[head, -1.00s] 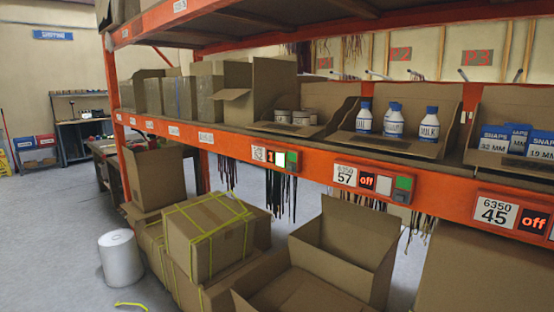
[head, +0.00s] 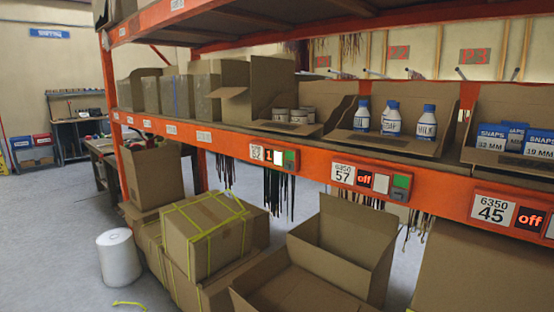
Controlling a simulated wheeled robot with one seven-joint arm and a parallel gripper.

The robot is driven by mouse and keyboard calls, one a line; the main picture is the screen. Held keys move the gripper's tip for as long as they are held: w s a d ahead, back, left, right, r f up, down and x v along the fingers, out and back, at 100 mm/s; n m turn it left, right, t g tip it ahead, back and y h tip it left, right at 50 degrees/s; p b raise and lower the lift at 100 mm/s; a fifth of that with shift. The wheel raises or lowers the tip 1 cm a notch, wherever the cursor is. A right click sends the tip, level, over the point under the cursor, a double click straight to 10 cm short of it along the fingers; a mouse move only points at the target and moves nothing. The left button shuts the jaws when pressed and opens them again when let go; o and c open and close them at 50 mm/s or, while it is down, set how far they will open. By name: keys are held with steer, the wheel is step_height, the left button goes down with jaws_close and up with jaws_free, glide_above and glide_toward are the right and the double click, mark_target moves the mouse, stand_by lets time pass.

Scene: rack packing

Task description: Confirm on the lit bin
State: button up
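The lit display panel (head: 274,156) is on the orange shelf beam, left of centre. It shows an orange "1" beside a bright white square and a green button (head: 290,159). Above it, an open cardboard bin (head: 286,129) holds several small cans (head: 308,115). The panel marked 57 (head: 371,181) reads "off", below a bin of white bottles with blue caps (head: 391,121). The panel marked 45 (head: 512,214) also reads "off", below a bin of blue "SNAPS" boxes (head: 490,138). My gripper is not in view.
An open carton (head: 342,248) stands below the beam. A yellow-strapped box (head: 205,237) is stacked at its left, with a white roll (head: 119,258) on the floor. Dark straps (head: 280,194) hang under the beam. The floor at the left is mostly clear.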

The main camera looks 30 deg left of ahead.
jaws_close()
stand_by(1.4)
